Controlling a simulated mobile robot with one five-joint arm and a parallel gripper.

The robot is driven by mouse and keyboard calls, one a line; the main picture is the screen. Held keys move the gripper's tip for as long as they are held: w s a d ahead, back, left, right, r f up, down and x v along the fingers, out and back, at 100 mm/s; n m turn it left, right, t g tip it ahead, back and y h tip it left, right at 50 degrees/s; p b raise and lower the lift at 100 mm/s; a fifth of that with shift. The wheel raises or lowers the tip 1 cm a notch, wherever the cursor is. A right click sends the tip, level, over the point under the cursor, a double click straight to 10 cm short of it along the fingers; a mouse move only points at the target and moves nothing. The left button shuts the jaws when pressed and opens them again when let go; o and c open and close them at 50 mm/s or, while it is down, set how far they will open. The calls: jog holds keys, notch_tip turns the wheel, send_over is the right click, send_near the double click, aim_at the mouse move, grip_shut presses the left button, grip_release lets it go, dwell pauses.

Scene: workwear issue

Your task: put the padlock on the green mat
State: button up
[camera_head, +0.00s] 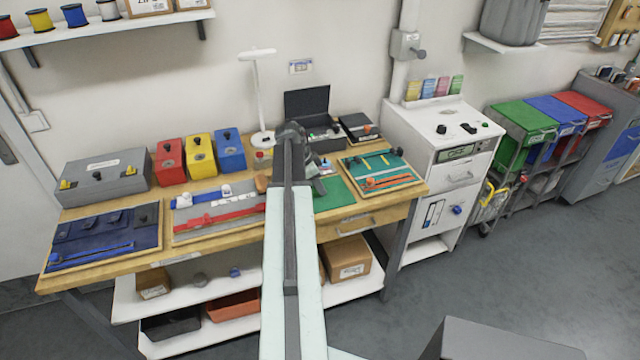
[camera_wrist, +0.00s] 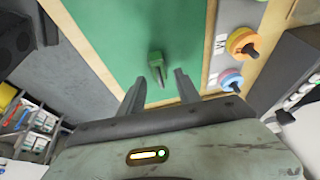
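The green mat (camera_head: 335,194) lies on the wooden workbench; it fills the upper middle of the wrist view (camera_wrist: 105,25). A small green object with two grey prongs (camera_wrist: 156,58) shows over the mat in the wrist view; it looks like the padlock, with its shackle side towards my gripper. I cannot tell whether it touches the mat. My gripper (camera_wrist: 160,80) is open, its two fingers spread, with the green object just beyond and between the tips. In the head view my gripper (camera_head: 316,180) is over the mat's left part, and my arm hides the object there.
A tool tray with a teal lining (camera_head: 385,170) borders the mat on the right. A grey tray with red and blue tools (camera_head: 215,212) is on the left. An open black case (camera_head: 308,104) and a white lamp (camera_head: 260,95) stand behind. The mat's front right is clear.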

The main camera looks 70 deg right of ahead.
jog(key=shift+r+p, duration=0.45)
jog(key=p+v, duration=1)
jog(key=v, duration=0.1)
jog(key=shift+r, duration=0.15)
